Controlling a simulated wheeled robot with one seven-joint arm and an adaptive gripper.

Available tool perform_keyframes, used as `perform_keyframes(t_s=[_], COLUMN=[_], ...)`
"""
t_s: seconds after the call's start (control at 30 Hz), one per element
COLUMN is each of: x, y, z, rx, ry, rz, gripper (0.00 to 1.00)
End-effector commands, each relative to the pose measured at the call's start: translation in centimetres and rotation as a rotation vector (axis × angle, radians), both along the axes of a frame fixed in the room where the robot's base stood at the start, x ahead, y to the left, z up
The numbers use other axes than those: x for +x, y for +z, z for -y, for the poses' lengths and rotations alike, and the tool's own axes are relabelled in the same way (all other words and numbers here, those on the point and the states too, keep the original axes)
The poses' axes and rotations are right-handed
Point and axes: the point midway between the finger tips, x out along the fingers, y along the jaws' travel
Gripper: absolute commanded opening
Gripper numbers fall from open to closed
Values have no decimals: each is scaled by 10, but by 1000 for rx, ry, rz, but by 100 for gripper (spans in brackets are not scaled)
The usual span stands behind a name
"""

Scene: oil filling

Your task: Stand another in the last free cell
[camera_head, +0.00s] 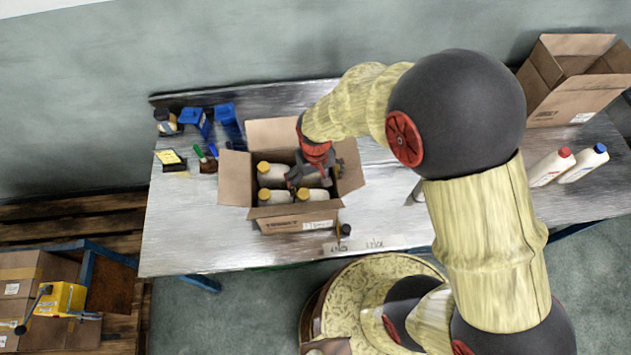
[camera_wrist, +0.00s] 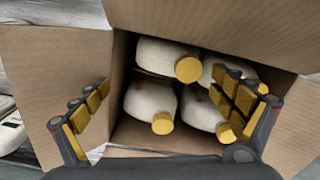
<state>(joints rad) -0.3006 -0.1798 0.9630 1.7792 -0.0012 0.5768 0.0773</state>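An open cardboard box (camera_head: 287,224) stands on the metal table. Bottles with yellow caps stand in it: one at the back left (camera_head: 272,171), one at the front left (camera_head: 274,197) and one at the front right (camera_head: 312,195). The wrist view shows bottles at upper left (camera_wrist: 160,57), lower left (camera_wrist: 147,103) and lower right (camera_wrist: 200,108). Another bottle (camera_wrist: 213,66) at upper right is partly hidden by a finger. My gripper (camera_head: 312,176) is over the box; its fingers are spread wide in the wrist view (camera_wrist: 165,92), with nothing gripped between them.
A white bottle with a red cap (camera_head: 551,167) and one with a blue cap (camera_head: 583,163) are at the table's right. Another open box (camera_head: 562,98) stands behind them. Blue bins (camera_head: 194,120) and small tools (camera_head: 207,159) are at the left. Box flaps (camera_head: 235,178) stick out around my gripper.

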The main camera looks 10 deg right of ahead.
Motion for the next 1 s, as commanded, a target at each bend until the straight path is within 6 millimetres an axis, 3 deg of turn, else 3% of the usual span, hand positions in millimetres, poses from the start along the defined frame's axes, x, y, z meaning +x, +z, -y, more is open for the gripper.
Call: perform_keyframes(t_s=[0.47,1.0], x=[-1,0], y=[6,102], z=[0,0], rx=[0,0], ry=[0,0], rz=[-1,2], gripper=[100,100])
